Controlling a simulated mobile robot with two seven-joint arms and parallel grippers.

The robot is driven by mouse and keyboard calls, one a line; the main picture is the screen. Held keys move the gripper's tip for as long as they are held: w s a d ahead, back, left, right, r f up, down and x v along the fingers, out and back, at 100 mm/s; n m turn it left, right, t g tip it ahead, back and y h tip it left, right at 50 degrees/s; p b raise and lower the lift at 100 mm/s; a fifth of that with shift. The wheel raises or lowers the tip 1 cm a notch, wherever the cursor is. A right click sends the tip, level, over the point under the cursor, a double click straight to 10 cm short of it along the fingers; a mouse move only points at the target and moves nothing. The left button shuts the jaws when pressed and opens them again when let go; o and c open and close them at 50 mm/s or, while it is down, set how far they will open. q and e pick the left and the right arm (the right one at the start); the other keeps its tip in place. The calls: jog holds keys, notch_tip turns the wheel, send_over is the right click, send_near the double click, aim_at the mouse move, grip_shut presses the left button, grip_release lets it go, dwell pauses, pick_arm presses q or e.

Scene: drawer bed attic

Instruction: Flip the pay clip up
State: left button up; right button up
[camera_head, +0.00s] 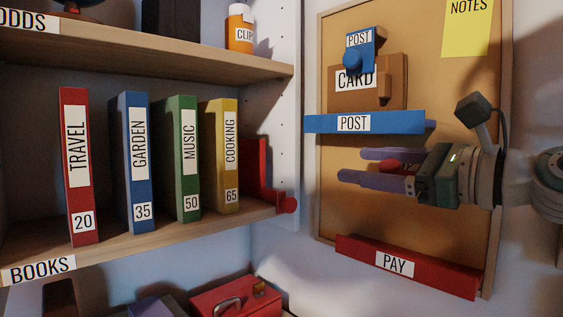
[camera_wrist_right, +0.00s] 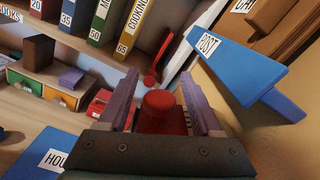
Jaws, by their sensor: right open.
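The pay clip shows as a red round knob (camera_head: 392,167) in front of the cork board, above a red ledge labelled PAY (camera_head: 350,246). My right gripper (camera_head: 355,165) reaches in from the right with its purple fingers apart, around the knob. In the right wrist view the red knob (camera_wrist_right: 159,104) stands between the two spread fingers of the gripper (camera_wrist_right: 157,85), with visible gaps at both sides. The rest of the clip is mostly hidden by the gripper. My left gripper is not in view.
A blue ledge labelled POST (camera_head: 390,123) sticks out just above my right gripper. Above it are a blue POST clip (camera_head: 362,56) and a brown CARD piece (camera_head: 350,101). Shelves with upright books (camera_head: 135,160) stand at left, with a red knobbed bookend (camera_head: 287,205).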

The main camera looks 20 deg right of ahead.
jog(key=shift+c, duration=0.3)
grip_shut()
jog(key=m+p, duration=0.1)
jog(key=r+m+p, duration=0.1)
jog(key=m+p, duration=0.1)
jog(key=shift+d+r, duration=0.1)
jog(key=shift+r, duration=0.15)
dwell(0.3)
jog(key=shift+o, duration=0.3)
grip_release()
